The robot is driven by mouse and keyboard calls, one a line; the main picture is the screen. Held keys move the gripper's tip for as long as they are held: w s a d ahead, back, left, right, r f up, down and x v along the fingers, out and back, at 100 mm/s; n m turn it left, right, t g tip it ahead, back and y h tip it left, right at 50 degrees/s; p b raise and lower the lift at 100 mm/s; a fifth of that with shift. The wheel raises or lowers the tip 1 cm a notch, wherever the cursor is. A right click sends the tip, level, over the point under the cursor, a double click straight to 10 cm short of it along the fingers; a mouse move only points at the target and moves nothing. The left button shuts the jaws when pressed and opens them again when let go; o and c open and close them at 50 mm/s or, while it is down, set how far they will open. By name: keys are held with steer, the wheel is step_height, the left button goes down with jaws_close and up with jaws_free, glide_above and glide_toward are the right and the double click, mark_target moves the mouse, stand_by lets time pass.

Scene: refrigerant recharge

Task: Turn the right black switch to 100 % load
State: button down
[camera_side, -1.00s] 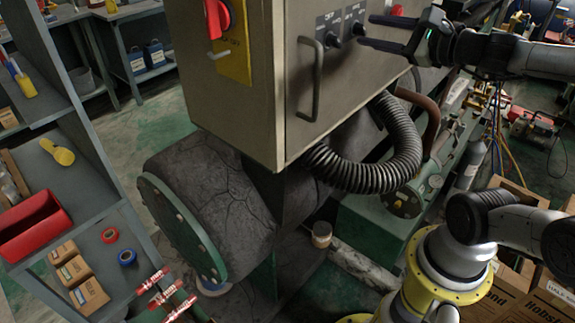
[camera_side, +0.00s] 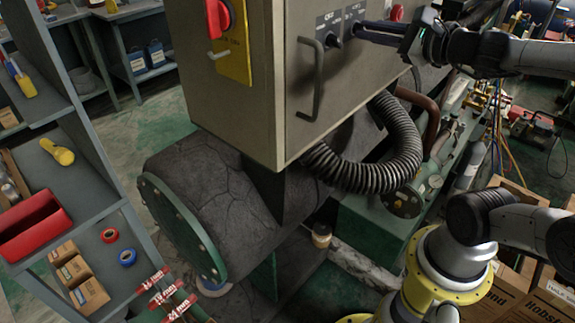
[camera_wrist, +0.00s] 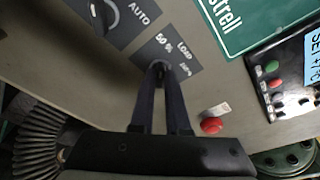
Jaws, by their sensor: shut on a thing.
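The right black switch (camera_wrist: 159,66) sits on the grey cabinet front, under a dark label reading "50 %", "LOAD" and what looks like "100 %". My gripper (camera_wrist: 160,80) is shut on this switch, with its two long dark fingers on either side of the knob. The fingers hide most of the knob, so I cannot tell its exact pointing direction. In the side view my gripper (camera_side: 359,30) reaches in from the right with its fingertips at the switch. The left black switch (camera_wrist: 106,10), with an "AUTO" label, is beside it and untouched.
The cabinet (camera_side: 262,100) has a door handle (camera_side: 317,80) below the switches and a red rotary switch (camera_side: 218,17) on its left side. In the wrist view, a red button (camera_wrist: 211,126) and a green-and-red button panel (camera_wrist: 272,85) lie to the right. A corrugated hose (camera_side: 375,172) hangs below.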

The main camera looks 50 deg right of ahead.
steer(key=shift+m+y, duration=0.3)
steer(key=shift+m, duration=1)
steer(key=shift+d+r+m+y, duration=0.15)
steer(key=shift+m+y, duration=0.25)
steer(key=shift+m, duration=1)
steer(key=m+y, duration=0.1)
steer(key=m, duration=0.1)
steer(key=shift+m, duration=0.3)
